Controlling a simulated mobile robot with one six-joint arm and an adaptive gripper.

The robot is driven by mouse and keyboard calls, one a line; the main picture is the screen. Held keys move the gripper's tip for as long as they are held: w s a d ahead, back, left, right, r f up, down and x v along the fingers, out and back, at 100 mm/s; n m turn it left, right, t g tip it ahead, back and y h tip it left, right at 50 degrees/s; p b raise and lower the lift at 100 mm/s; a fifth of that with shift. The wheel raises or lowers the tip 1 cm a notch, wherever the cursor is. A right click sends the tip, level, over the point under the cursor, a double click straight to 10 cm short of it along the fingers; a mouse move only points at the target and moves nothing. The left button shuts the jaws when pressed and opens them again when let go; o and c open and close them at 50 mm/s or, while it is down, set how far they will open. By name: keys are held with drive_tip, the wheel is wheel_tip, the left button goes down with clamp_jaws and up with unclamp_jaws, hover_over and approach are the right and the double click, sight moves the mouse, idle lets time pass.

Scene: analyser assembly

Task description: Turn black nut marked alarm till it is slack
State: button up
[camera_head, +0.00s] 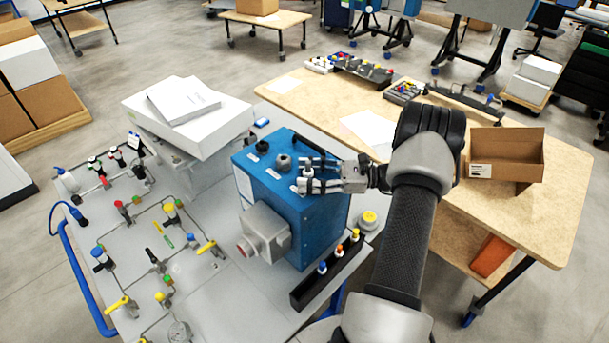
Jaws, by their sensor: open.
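A blue analyser box (318,220) stands on the grey bench. Its top carries a dark round nut or fitting (283,162), small white labels and a black handle (310,147). My gripper (306,176) reaches in from the right over the right part of the box top. Its two fingers are open, one behind and one in front of a small pale-topped fitting (308,171). I cannot tell whether they touch it. No alarm marking is readable, so I cannot tell which nut bears it. My fingers hide part of the box top.
A grey housing (265,232) juts from the box front. A black rack with coloured knobs (325,275) stands at its right foot. Tubing and valves (160,235) cover the left bench. A white box (190,125) stands behind. A wooden table with an open carton (505,155) is at right.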

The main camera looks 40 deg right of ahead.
drive_tip(key=m+t+h+p, duration=0.2)
drive_tip(key=shift+s+r+h, duration=0.2)
drive_tip(key=shift+r+h, duration=0.1)
drive_tip(key=shift+r, duration=0.05)
drive_tip(key=m+t+h+p, duration=0.1)
drive_tip(key=m+t+h, duration=0.1)
drive_tip(key=h, duration=0.1)
drive_tip(key=shift+a+f+m+h, duration=0.1)
drive_tip(key=shift+m+h, duration=0.2)
drive_tip(key=shift+m, duration=0.1)
drive_tip(key=m+h, duration=0.1)
drive_tip(key=h, duration=0.1)
drive_tip(key=m+t+h, duration=0.1)
drive_tip(key=m+h, duration=0.2)
drive_tip(key=h, duration=0.1)
drive_tip(key=shift+a+f+t+h, duration=0.1)
drive_tip(key=shift+f+t+h, duration=0.2)
drive_tip(key=shift+t, duration=0.1)
drive_tip(key=m+h, duration=0.2)
drive_tip(key=shift+h, duration=0.3)
drive_tip(key=shift+s+d+r+m+h, duration=0.1)
drive_tip(key=shift+d+m+h, duration=0.15)
drive_tip(key=shift+h, duration=0.35)
drive_tip(key=shift+c, duration=0.6)
